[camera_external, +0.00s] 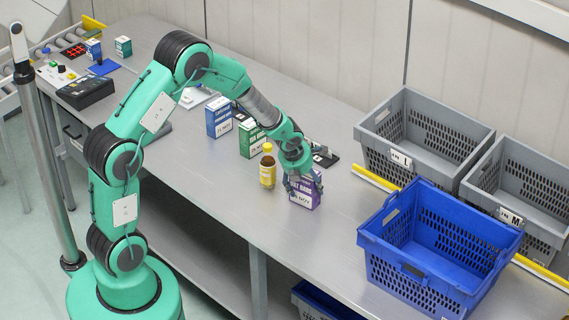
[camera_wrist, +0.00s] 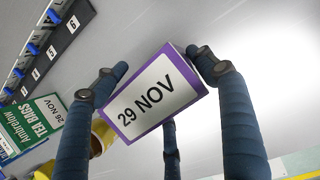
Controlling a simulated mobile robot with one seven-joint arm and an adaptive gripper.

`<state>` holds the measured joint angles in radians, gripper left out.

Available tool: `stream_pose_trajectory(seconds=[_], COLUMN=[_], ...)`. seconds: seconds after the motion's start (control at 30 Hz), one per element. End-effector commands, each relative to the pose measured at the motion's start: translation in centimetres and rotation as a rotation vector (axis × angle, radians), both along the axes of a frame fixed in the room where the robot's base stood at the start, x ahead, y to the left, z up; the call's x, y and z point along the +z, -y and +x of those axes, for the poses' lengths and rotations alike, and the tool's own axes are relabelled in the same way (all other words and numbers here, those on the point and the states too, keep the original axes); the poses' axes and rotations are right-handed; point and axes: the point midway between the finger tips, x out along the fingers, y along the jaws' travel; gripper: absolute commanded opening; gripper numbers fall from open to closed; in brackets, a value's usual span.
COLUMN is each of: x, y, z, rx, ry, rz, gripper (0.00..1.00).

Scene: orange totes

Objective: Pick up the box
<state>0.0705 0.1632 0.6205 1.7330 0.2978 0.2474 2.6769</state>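A purple box (camera_external: 305,194) stands upright on the grey table, under my gripper (camera_external: 303,177). In the wrist view the purple box (camera_wrist: 158,93) shows its white top label, "29 NOV". The dark fingers of my gripper (camera_wrist: 155,72) are spread around it, one at its left, one at its upper right corner and one below it. The right finger overlaps the box's corner in the picture. A narrow gap shows beside the left fingertip, so the fingers look open around the box. Whether any finger touches it is unclear.
A yellow-capped bottle (camera_external: 267,168) stands just left of the box. A green box (camera_external: 251,139) and a blue box (camera_external: 218,117) stand farther left. A blue crate (camera_external: 440,240) and grey totes (camera_external: 425,130) are at right. Bare table lies in front of the box.

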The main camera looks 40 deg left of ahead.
Motion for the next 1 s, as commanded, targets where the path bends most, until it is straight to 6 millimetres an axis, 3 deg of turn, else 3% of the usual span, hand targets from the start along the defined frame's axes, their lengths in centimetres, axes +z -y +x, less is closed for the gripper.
stream_pose_trajectory(seconds=[0.03, 0.23, 0.67, 1.0], x=[-0.1, -0.2, 0.1, 3.7], y=[0.0, 0.0, 0.0, 0.0], z=[-0.1, -0.1, -0.1, 0.0], rx=[0.0, 0.0, 0.0, 0.0], ry=[-0.002, -0.003, -0.002, 0.001], rz=[0.001, 0.001, 0.001, 0.0], gripper=[0.4, 0.0, 0.0, 0.0])
